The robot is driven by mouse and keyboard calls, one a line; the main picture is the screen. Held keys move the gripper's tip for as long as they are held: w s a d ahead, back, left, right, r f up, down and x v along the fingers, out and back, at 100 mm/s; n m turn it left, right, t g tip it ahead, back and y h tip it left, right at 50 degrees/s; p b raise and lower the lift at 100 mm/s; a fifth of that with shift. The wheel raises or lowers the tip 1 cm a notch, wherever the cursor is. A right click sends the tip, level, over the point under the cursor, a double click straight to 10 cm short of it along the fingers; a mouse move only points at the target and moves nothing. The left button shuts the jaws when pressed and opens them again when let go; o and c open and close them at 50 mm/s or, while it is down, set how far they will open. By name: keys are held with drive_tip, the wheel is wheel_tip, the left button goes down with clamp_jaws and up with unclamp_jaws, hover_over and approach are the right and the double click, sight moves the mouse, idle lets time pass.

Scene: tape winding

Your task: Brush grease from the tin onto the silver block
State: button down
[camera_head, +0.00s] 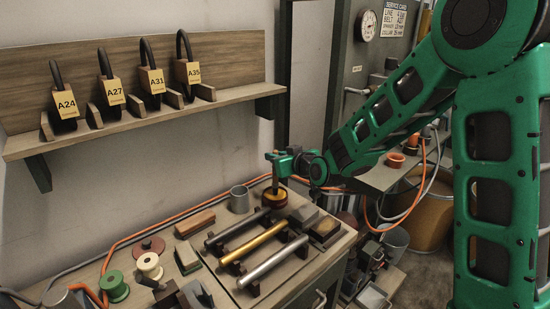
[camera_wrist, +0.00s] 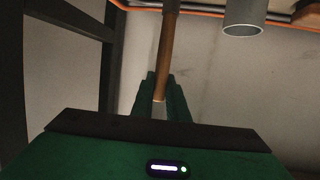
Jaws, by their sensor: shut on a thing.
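My gripper (camera_head: 274,157) is shut on the wooden handle of a brush (camera_head: 275,176), which hangs upright. In the wrist view the brush handle (camera_wrist: 169,50) runs between the fingers (camera_wrist: 165,78). The brush's lower end is at a round brown tin (camera_head: 274,199) at the back of the bench; I cannot tell whether the bristles touch grease. A silver bar (camera_head: 273,265) lies in front of a gold bar and a dark bar. Greyish blocks (camera_head: 325,231) sit at the bench's right end; I cannot tell which is the silver block.
A grey cup (camera_head: 239,198) stands left of the tin and shows in the wrist view (camera_wrist: 243,28). Spools (camera_head: 149,265) and a wooden brush-like block (camera_head: 194,223) are at left. An orange cable (camera_head: 140,235) runs along the wall.

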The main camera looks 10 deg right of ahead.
drive_tip(key=shift+f, duration=0.3)
idle(0.6)
drive_tip(key=shift+r, duration=3.55)
